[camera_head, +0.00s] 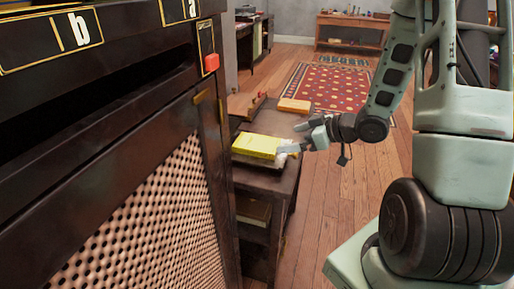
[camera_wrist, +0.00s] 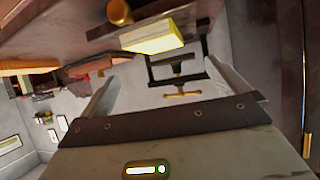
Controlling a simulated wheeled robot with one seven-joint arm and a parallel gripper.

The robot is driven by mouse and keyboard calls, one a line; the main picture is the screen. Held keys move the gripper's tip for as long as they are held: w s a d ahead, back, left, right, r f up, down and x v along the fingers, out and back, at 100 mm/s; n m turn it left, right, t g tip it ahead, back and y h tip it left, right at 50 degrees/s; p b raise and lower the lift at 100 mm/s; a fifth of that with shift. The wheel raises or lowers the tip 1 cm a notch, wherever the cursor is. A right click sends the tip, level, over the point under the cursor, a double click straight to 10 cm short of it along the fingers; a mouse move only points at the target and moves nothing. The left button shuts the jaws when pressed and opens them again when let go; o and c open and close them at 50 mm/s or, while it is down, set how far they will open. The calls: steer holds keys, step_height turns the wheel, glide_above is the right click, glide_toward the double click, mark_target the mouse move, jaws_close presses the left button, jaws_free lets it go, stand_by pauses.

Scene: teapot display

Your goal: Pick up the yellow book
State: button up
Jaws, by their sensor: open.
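The yellow book (camera_head: 258,146) lies flat on top of a low dark wooden side table (camera_head: 262,182) in the head view. It also shows near the top of the wrist view (camera_wrist: 155,36), where the scene appears turned over. My gripper (camera_head: 296,138) is just right of the book, at about table-top height, with its fingers spread. In the wrist view my gripper (camera_wrist: 162,70) has a wide empty gap between its fingers, and the book appears beyond the gap, not between them. A small pale thing by the book's right end is unclear.
A dark cabinet with a lattice door (camera_head: 150,215) stands close on the left. An orange-tan block (camera_head: 294,105) and a brown wooden object (camera_head: 244,104) lie farther back on the table. Another book (camera_head: 253,211) sits on its lower shelf.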

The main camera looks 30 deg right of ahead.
mark_target(258, 143)
steer(key=x, duration=0.6)
steer(key=b+x, duration=0.1)
steer(key=x, duration=0.5)
steer(key=shift+w+r, duration=0.1)
steer(key=shift+w, duration=0.25)
steer(key=c, duration=0.9)
